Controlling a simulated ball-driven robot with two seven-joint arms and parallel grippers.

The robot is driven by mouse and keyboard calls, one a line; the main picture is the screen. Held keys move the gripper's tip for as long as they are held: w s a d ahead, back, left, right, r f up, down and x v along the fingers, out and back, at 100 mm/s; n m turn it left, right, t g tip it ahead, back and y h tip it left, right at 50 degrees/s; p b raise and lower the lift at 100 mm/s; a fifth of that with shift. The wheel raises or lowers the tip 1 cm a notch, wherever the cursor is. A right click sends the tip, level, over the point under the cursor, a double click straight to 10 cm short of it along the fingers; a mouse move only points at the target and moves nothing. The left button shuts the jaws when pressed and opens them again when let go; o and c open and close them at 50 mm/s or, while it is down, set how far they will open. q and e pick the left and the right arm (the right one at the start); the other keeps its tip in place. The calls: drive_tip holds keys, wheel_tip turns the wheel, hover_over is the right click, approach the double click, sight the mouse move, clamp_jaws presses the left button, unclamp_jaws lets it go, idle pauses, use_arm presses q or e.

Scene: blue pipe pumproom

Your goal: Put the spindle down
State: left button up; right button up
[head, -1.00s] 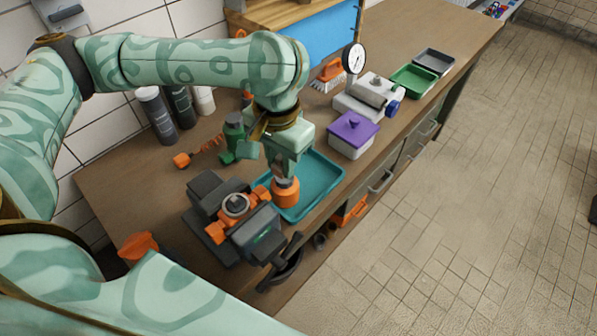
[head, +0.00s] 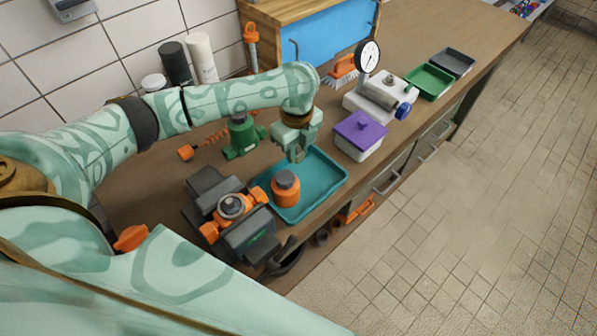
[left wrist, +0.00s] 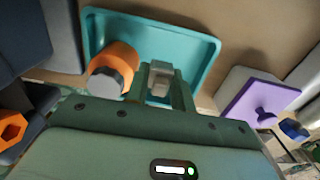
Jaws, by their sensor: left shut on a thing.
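My left gripper (head: 297,152) is above the far part of the teal tray (head: 330,176), pointing down. In the left wrist view its fingers (left wrist: 163,90) are shut on a small grey metallic piece (left wrist: 160,76), which I take to be the spindle. Most of that piece is hidden by the fingers, and I cannot tell whether it touches the tray. An orange round part with a dark grey top (head: 285,188) stands in the near part of the tray, apart from the gripper. My right gripper is not in view.
An orange valve body (head: 232,206) sits in a dark vise (head: 250,236) left of the tray. A green tool (head: 241,135) stands behind. A white box with a purple lid (head: 359,134) stands to the right. The middle of the tray is clear.

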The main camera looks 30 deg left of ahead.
sight(297, 146)
use_arm(q)
wheel_tip(297, 146, down, 7)
drive_tip(key=shift+r+b, duration=0.15)
drive_tip(key=shift+b, duration=1.05)
drive_tip(key=shift+w+r, duration=0.1)
drive_tip(key=o, duration=0.7)
wheel_tip(297, 146, up, 12)
drive_tip(key=p, duration=0.5)
